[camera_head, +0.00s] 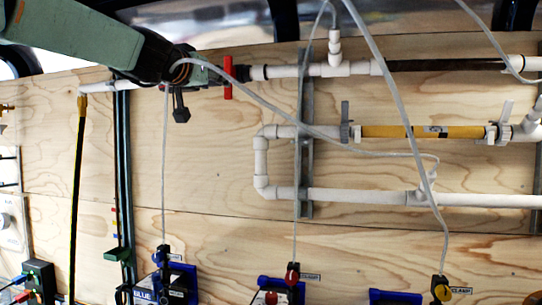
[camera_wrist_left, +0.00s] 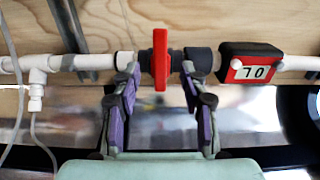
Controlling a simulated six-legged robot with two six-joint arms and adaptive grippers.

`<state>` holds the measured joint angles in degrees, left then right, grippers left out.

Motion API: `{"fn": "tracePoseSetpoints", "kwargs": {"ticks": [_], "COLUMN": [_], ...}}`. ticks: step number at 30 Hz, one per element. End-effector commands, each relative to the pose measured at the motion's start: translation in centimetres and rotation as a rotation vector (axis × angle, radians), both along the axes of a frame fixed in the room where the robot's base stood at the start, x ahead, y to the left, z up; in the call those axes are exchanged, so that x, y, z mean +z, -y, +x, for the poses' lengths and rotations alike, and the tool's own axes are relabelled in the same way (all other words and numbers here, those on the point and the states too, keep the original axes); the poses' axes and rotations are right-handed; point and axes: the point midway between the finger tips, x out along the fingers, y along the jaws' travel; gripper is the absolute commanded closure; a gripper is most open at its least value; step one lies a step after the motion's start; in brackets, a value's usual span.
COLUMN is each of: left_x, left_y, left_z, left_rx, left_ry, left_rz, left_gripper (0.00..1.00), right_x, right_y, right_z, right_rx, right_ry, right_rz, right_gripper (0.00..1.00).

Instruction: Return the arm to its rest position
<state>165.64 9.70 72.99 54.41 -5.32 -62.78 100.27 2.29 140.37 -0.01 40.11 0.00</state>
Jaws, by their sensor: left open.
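My left arm (camera_head: 75,38), green with a dark wrist, comes in from the upper left in the head view. My left gripper (camera_head: 192,75) is at the upper white pipe, just left of a red valve handle (camera_head: 228,78). In the left wrist view, my left gripper (camera_wrist_left: 160,78) is open, with one purple-padded finger on each side of the red handle (camera_wrist_left: 160,60). The fingers look apart from the handle; whether they touch the pipe is unclear. Nothing is held. My right arm and gripper are not in view.
A wooden panel (camera_head: 220,165) carries white pipes (camera_head: 350,195) and a yellow filter tube (camera_head: 395,131). Thin hoses (camera_head: 400,95) hang across it. Blue clamp units (camera_head: 180,280) stand along the bottom. A display box (camera_wrist_left: 250,63) sits on the pipe beside the handle in the wrist view.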

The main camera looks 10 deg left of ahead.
Motion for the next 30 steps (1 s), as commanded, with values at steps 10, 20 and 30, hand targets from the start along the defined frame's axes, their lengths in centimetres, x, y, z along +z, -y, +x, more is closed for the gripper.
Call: {"fn": "tracePoseSetpoints", "kwargs": {"ticks": [10, 20, 30], "left_x": [-2.2, -20.0, -42.2], "left_y": [-1.9, -2.2, -0.6], "left_z": [0.2, 1.3, -1.4], "left_rx": [0.103, 0.224, 0.251], "left_ry": [-0.003, -0.170, -0.403], "left_rz": [-0.160, -0.195, -0.153], "left_gripper": [0.57, 0.57, 0.57], "right_x": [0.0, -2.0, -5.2], "right_y": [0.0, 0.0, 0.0], "right_z": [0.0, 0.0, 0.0], "right_rx": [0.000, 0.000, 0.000], "right_ry": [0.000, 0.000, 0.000], "right_rz": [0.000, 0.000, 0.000], "right_gripper": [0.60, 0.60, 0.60]}}
